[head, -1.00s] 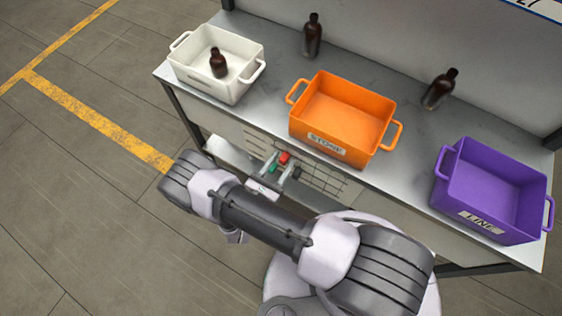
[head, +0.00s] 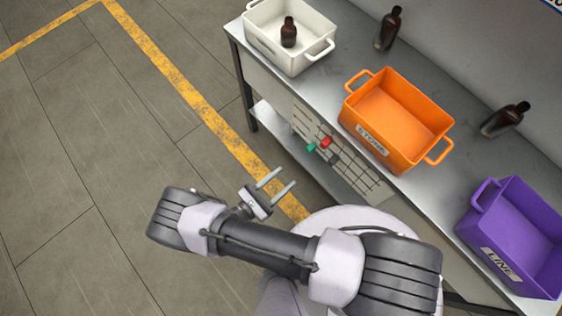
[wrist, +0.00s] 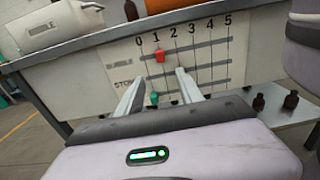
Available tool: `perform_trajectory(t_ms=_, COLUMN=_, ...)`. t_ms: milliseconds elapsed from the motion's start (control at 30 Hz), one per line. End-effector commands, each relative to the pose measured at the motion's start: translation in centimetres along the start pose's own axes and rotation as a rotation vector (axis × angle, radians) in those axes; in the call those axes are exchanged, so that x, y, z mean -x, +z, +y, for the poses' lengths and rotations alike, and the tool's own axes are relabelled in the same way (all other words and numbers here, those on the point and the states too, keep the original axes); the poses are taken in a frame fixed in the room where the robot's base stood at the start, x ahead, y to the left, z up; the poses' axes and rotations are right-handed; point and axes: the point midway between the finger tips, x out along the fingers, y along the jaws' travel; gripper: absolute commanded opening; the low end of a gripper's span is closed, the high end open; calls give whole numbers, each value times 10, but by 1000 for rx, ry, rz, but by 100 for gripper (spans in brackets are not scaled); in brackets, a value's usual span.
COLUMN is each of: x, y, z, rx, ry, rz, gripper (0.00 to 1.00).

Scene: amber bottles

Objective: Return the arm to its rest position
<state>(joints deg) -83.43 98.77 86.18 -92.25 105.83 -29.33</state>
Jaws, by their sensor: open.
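My gripper (head: 277,183) is open and empty in the head view. It is held off the bench's front, above the floor, with its two fingers pointing up and right. In the wrist view my gripper (wrist: 158,85) shows its two fingers apart, with nothing between them but the panel beyond. My arm is folded across the lower part of the head view.
A metal bench (head: 335,63) holds a white bin (head: 272,49) with an amber bottle (head: 289,32) in it, an orange bin (head: 371,126) and a purple bin (head: 520,250). Another bottle (head: 389,29) stands behind; one (head: 505,119) looks tilted. Floor at left is clear.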

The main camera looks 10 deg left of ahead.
Motion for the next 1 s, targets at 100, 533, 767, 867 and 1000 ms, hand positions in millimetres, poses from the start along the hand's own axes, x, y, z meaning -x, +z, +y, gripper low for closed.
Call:
perform_trajectory(t_ms=100, x=2, y=0, z=0, rx=0, ry=0, rz=0, gripper=44)
perform_trajectory(t_ms=533, x=-4, y=28, z=11, rx=-74, ry=-128, rz=62, gripper=44)
perform_trajectory(t_ms=767, x=-54, y=176, z=11, rx=-540, ry=-808, rz=370, gripper=44)
perform_trajectory(t_ms=867, x=-74, y=239, z=-10, rx=-816, ry=-1094, rz=489, gripper=44)
perform_trajectory(t_ms=1000, x=-90, y=315, z=-49, rx=-1273, ry=-1441, rz=622, gripper=44)
